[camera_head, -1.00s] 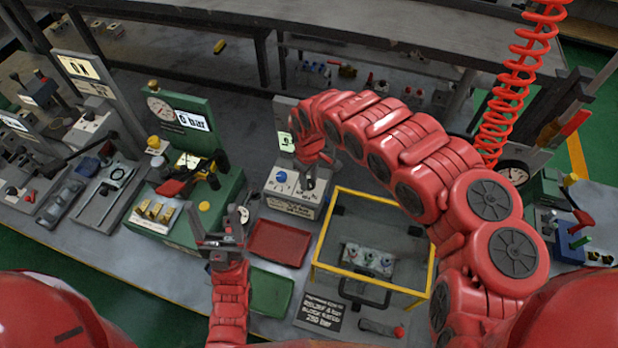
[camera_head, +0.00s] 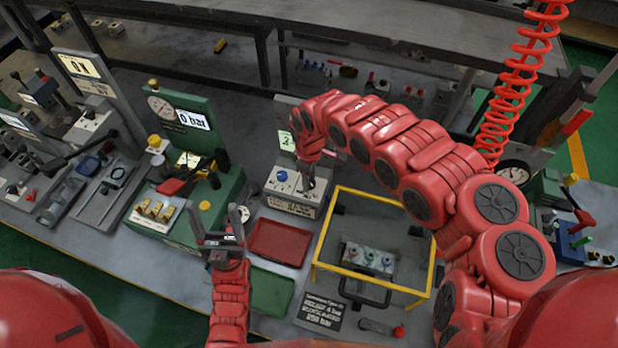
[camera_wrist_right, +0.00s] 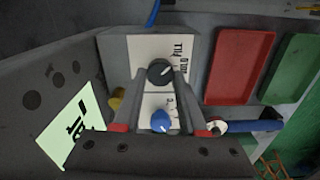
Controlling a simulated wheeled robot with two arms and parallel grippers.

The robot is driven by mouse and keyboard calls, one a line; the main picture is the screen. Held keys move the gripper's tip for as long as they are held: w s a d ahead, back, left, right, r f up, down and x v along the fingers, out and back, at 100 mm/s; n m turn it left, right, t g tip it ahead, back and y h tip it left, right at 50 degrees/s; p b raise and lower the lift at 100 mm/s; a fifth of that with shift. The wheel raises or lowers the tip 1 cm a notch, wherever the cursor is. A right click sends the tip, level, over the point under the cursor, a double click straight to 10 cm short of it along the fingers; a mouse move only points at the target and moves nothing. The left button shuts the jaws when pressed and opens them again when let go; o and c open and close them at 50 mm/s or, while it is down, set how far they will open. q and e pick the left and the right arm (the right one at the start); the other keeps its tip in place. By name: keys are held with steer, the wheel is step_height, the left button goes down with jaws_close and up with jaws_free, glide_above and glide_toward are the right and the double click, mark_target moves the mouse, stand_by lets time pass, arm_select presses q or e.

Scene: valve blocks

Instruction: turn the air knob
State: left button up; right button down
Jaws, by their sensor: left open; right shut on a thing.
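A grey block (camera_wrist_right: 190,48) with a white top carries a dark knob (camera_wrist_right: 160,71) beside the words FILL and HOLD, and a blue knob (camera_wrist_right: 161,121). The block also shows in the head view, with the blue knob (camera_head: 282,176) left of my right gripper (camera_head: 308,186). In the right wrist view my right gripper (camera_wrist_right: 161,76) is shut on the dark knob, one finger on each side. The blue knob lies between the fingers, nearer the palm, apart from them. My left gripper (camera_head: 220,222) is open and empty, in front of the green unit.
A pale green display (camera_wrist_right: 70,126) stands beside the block. A red tray (camera_head: 279,243) and a green tray (camera_head: 270,291) lie in front. A yellow-framed box (camera_head: 320,240) stands to the right. The green gauge unit (camera_head: 215,205) is to the left, its display reading 0 bar.

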steer(key=shift+c, duration=2.3)
jaws_free()
step_height(320, 180, up, 18)
steer(key=p, duration=0.3)
steer(key=shift+f, duration=0.25)
steer(key=shift+f, duration=0.1)
